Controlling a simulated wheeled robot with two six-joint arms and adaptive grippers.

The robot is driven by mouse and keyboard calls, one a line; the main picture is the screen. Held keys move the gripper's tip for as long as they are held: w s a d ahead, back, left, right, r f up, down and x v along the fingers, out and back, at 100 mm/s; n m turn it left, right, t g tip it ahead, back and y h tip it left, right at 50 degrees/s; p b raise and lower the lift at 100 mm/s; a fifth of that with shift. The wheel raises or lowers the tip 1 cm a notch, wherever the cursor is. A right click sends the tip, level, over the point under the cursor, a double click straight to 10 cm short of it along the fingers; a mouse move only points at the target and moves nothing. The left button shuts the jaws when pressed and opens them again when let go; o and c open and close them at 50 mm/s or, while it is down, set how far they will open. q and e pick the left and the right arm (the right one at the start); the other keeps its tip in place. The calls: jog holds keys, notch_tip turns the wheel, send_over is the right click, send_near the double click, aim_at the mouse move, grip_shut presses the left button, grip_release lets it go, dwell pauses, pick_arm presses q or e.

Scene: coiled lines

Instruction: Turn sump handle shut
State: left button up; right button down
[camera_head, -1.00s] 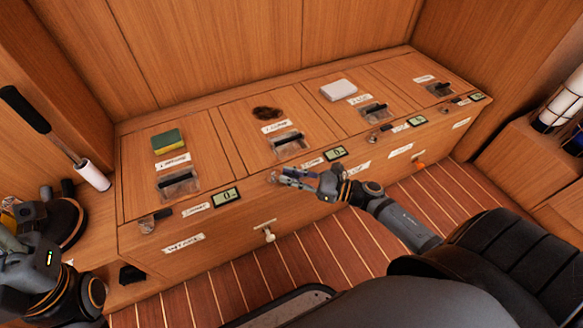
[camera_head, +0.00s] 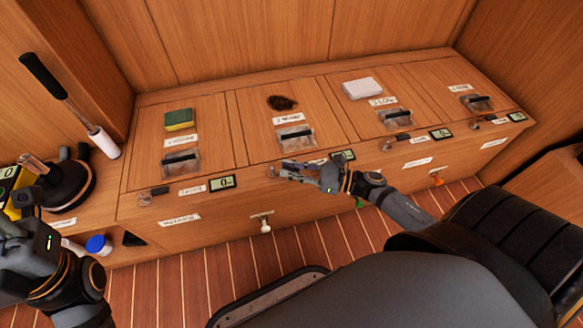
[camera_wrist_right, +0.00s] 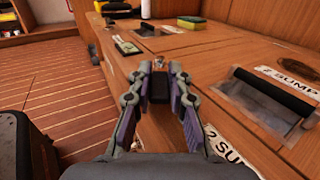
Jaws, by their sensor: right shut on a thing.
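A label in the right wrist view reads "2 SUMP" (camera_wrist_right: 228,150), and the same words are on the recessed hatch pull (camera_wrist_right: 265,100) beside it. The sump handle (camera_wrist_right: 159,86) is a small dark lever with a metal end at the bench's front edge. My right gripper (camera_wrist_right: 160,84) is shut on this handle, its fingers on either side. In the head view my right gripper (camera_head: 284,168) is at the front edge below the second hatch, and its fingers largely hide the handle.
The wooden bench (camera_head: 215,130) has several hatches with pulls. A sponge (camera_head: 179,119), a dark clump (camera_head: 282,103) and a white block (camera_head: 362,88) lie on it. Small displays (camera_head: 222,183) line the front. A white T-handle (camera_head: 264,222) projects from the face.

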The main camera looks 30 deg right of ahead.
jog(key=c, duration=1.2)
grip_release()
jog(key=shift+v, duration=6)
jog(key=shift+c, duration=0.5)
